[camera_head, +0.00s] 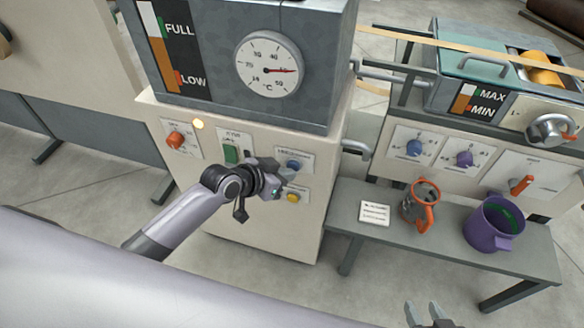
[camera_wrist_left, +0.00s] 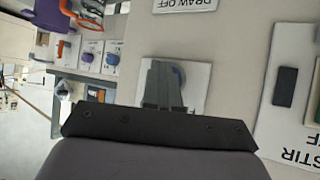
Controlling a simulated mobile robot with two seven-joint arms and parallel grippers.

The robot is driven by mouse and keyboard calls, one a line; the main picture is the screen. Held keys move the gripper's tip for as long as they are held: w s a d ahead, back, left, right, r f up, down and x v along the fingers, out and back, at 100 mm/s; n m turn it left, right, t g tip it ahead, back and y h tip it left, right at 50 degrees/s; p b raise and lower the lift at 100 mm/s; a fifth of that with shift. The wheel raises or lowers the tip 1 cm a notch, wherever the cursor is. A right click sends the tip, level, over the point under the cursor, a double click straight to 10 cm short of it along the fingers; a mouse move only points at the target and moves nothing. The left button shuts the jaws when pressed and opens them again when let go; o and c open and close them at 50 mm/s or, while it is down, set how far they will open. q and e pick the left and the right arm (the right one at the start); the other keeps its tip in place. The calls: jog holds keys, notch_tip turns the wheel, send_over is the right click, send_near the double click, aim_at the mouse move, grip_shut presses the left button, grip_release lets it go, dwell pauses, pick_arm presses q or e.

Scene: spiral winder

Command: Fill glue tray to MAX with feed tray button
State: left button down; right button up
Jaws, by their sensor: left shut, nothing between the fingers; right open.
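The blue feed tray button (camera_head: 293,165) is on the front panel of the large glue machine; it also shows in the left wrist view (camera_wrist_left: 179,75), partly hidden by my fingers. My left gripper (camera_head: 272,184) is shut and empty, close in front of this button; I cannot tell whether it touches. The glue tray (camera_head: 486,68) is at the upper right. Its MAX/MIN gauge (camera_head: 463,102) has a brown-orange column with a pale part above; the exact level is too small to read. My right gripper (camera_head: 432,317) is open and empty at the bottom edge.
Near the button are a yellow draw-off button (camera_head: 292,198), a green stir switch (camera_head: 231,153) and an orange-red knob (camera_head: 175,139).

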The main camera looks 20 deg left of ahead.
dwell(0.3)
pick_arm(q)
jog(key=shift+s+p, duration=0.7)
jog(key=shift+s, duration=0.1)
jog(key=s+p, duration=0.3)
jog(key=s, duration=0.2)
jog(key=shift+a, duration=0.1)
dwell(2.9)
